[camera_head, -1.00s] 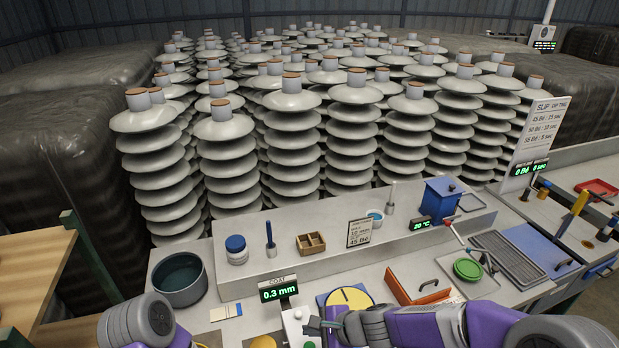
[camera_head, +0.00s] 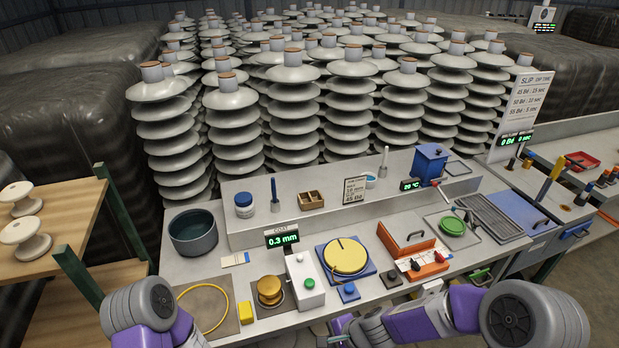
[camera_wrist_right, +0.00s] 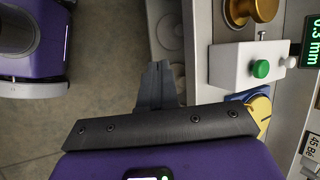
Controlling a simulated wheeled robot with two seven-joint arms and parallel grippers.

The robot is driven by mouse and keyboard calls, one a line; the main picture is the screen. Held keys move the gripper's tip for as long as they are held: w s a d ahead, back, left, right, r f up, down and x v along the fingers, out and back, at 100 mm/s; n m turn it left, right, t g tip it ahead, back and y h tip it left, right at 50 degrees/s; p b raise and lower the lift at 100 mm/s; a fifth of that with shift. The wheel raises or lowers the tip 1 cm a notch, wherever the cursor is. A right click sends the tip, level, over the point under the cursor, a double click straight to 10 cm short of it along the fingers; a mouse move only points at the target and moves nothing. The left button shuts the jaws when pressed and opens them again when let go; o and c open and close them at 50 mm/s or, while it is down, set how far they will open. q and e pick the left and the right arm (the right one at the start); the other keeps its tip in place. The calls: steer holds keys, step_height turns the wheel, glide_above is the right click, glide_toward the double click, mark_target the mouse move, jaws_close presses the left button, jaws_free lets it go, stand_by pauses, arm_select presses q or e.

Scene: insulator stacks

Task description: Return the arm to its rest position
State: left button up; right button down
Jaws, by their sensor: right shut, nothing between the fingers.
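My right arm, purple and grey, comes in from the lower right of the head view. Its gripper (camera_head: 338,330) is low, in front of the bench's near edge, clear of the objects on it. In the right wrist view the gripper's dark fingers (camera_wrist_right: 159,72) are together with nothing between them, over the grey floor. My left arm (camera_head: 152,310) shows at the lower left of the head view. Its gripper is outside the picture.
Insulator stacks (camera_head: 350,95) stand behind. Wooden shelves (camera_head: 50,235) are at left.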

arm_select(q)
steer(key=shift+s+r, duration=0.1)
steer(key=shift+s, duration=0.25)
arm_select(e)
steer(key=s+d+f+n+g, duration=0.1)
steer(key=s+d+f+n, duration=0.1)
steer(key=s+f+n, duration=0.3)
steer(key=s+d+f+n+g+h, duration=0.1)
steer(key=s+d+f+n, duration=0.2)
steer(key=s+f, duration=0.6)
step_height(320, 180, down, 2)
steer(key=shift+s+f+n+h, duration=0.2)
steer(key=shift+f+n+h, duration=0.1)
steer(key=shift+n, duration=0.7)
stand_by(0.7)
